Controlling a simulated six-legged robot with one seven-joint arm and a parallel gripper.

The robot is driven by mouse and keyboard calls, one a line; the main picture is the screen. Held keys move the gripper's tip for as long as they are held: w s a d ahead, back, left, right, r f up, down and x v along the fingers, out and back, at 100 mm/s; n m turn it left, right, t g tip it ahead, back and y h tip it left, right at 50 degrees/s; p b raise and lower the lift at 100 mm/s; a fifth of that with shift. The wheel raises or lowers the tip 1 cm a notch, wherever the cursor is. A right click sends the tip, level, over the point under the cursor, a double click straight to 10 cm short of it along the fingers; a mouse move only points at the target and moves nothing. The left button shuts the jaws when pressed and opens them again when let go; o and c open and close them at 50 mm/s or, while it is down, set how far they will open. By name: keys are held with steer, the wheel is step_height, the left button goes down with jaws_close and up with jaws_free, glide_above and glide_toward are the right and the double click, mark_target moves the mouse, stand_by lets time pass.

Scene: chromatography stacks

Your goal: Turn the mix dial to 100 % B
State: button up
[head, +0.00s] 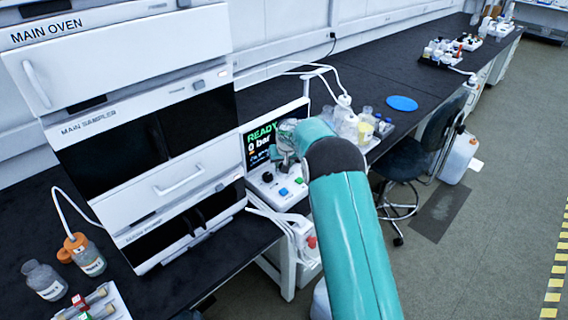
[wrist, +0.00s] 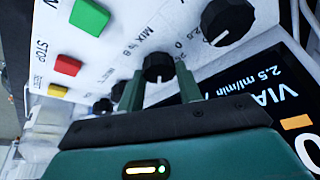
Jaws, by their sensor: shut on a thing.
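The mix dial (wrist: 158,66) is a round black knob with a pale mark, on a white control panel (wrist: 118,68). Lettering reading "MIX % B" shows beside it, upside down in the wrist view. My gripper (wrist: 160,76) has one green finger on each side of the dial and is shut on it. The printed scale is partly cut off, so I cannot tell the dial's setting. In the head view my gripper (head: 282,158) is at the panel (head: 262,189) under the screen (head: 262,142), and my arm hides the dial.
A larger black knob (wrist: 227,20) sits close by on the panel. Green (wrist: 90,16) and red (wrist: 67,65) buttons are on its other side. Bottles (head: 366,128) stand behind my arm. The oven and sampler stack (head: 130,110) rises to the left. A stool (head: 400,165) stands right.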

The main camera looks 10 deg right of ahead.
steer(key=m+h, duration=0.1)
steer(key=m, duration=0.2)
steer(key=shift+a, duration=0.15)
steer(key=shift+m+g+h, duration=0.4)
steer(key=shift+m+h, duration=0.2)
steer(key=shift+m, duration=1.1)
steer(key=o, duration=1)
steer(key=shift+r, duration=0.1)
steer(key=v, duration=1.3)
steer(key=shift+r, duration=0.2)
steer(key=shift+s+a, duration=0.15)
